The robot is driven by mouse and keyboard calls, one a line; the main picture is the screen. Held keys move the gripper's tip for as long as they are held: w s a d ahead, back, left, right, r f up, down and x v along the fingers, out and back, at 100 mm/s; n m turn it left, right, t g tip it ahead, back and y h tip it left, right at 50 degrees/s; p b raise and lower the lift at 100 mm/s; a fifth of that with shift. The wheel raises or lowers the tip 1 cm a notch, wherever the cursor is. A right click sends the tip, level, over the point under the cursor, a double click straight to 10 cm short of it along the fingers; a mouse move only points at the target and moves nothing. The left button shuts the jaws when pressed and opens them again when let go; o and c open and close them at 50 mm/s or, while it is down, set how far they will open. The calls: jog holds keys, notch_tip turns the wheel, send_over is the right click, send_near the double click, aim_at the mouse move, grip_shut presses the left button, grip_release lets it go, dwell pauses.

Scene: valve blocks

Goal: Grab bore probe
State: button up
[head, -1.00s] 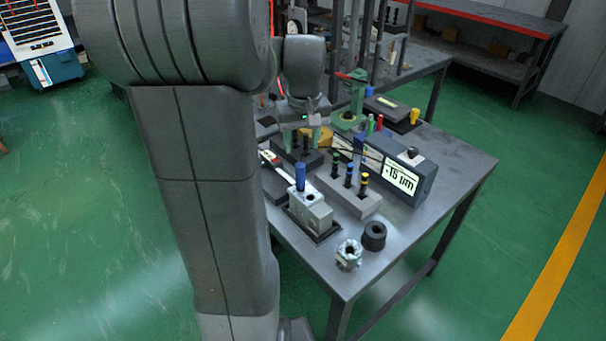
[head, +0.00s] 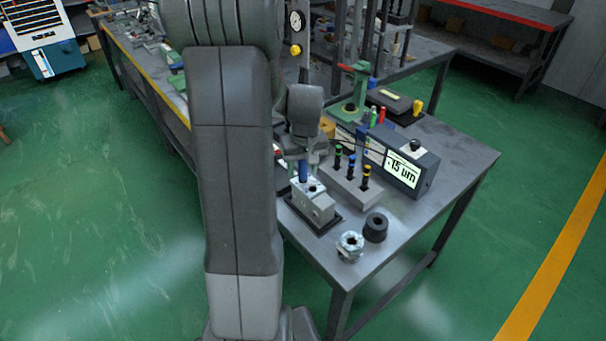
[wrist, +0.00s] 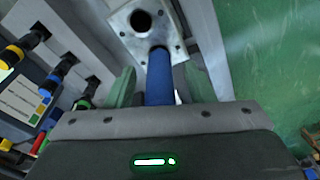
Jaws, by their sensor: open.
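A blue-handled rod, which I take to be the bore probe (head: 303,172), stands upright at a grey metal valve block (head: 318,207) near the table's left edge. In the wrist view the blue handle (wrist: 159,78) lies between my gripper's (wrist: 160,84) two green fingers, with a gap on each side. The fingers are open. The block (wrist: 170,18) with its round bore shows just beyond the handle. In the head view my gripper (head: 303,162) is at the handle's top, partly hidden by my arm.
A grey rack (head: 352,188) with green-, blue- and yellow-banded plugs stands right of the block, close to my gripper. A gauge display (head: 408,172) reading -15 um is behind it. A metal fitting (head: 350,246) and a black ring (head: 376,227) lie in front.

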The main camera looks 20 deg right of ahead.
grip_shut()
dwell(0.3)
